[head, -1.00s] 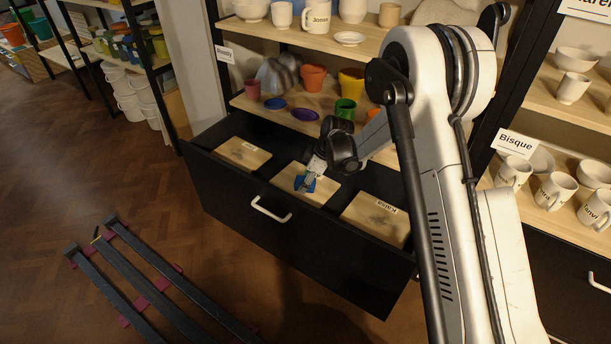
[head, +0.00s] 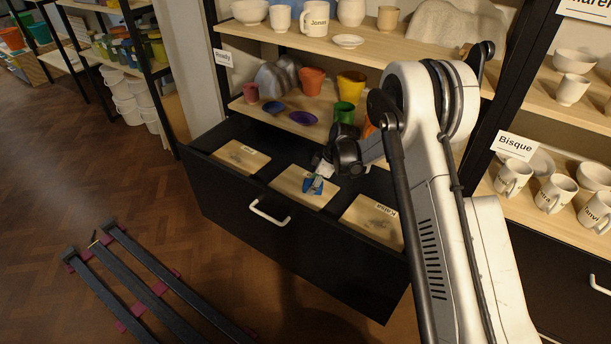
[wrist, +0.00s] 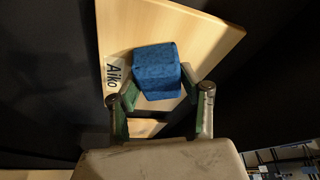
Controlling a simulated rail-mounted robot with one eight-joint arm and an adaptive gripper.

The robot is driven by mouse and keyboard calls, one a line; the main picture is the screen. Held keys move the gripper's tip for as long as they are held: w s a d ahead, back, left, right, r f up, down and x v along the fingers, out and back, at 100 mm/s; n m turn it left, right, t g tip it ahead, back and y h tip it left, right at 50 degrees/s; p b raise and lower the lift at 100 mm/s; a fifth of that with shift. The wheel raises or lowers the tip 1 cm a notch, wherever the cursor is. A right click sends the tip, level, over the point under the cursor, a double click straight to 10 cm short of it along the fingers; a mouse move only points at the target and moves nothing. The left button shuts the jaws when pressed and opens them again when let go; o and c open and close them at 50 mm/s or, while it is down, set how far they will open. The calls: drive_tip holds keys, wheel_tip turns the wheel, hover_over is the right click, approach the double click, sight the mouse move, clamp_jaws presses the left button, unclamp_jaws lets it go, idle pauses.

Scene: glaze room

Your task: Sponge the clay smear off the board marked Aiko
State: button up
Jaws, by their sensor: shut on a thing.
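The board marked Aiko (wrist: 205,32) is pale wood, with its name label (wrist: 115,72) by one edge in the wrist view. In the head view it is the middle board (head: 291,182) in the open drawer. A blue sponge (wrist: 157,68) is held between the green-padded fingers of my gripper (wrist: 160,96), over the board near its labelled end. The sponge (head: 318,186) and gripper also show over the middle board in the head view. Whether the sponge touches the wood I cannot tell. No smear shows on the visible wood; the part under the sponge is hidden.
The black drawer (head: 225,185) also holds a left board (head: 255,162) and a right board (head: 352,222), both with grey smears. Shelves with cups and bowls stand just above and behind. Dark rails (head: 150,275) lie on the floor at left.

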sight(300, 199)
drive_tip(key=shift+w+d, duration=0.35)
drive_tip(key=shift+w, duration=0.2)
drive_tip(key=shift+w+d, duration=0.3)
drive_tip(key=shift+w, duration=0.2)
drive_tip(key=shift+s+a+r+p, duration=0.1)
drive_tip(key=shift+s+p, duration=0.15)
drive_tip(key=shift+p, duration=0.05)
drive_tip(key=shift+s+a, duration=0.45)
drive_tip(key=shift+s, duration=0.25)
drive_tip(key=shift+s+a+b, duration=0.2)
drive_tip(key=shift+s+a, duration=0.3)
drive_tip(key=shift+s, duration=0.35)
drive_tip(key=shift+s+a+b, duration=0.2)
drive_tip(key=shift+s+a, duration=0.35)
drive_tip(key=shift+s, duration=0.25)
drive_tip(key=shift+s+a+b, duration=0.2)
drive_tip(key=shift+s+a, duration=0.3)
drive_tip(key=shift+s, duration=0.35)
wheel_tip(300, 199, up, 8)
drive_tip(key=p, duration=0.3)
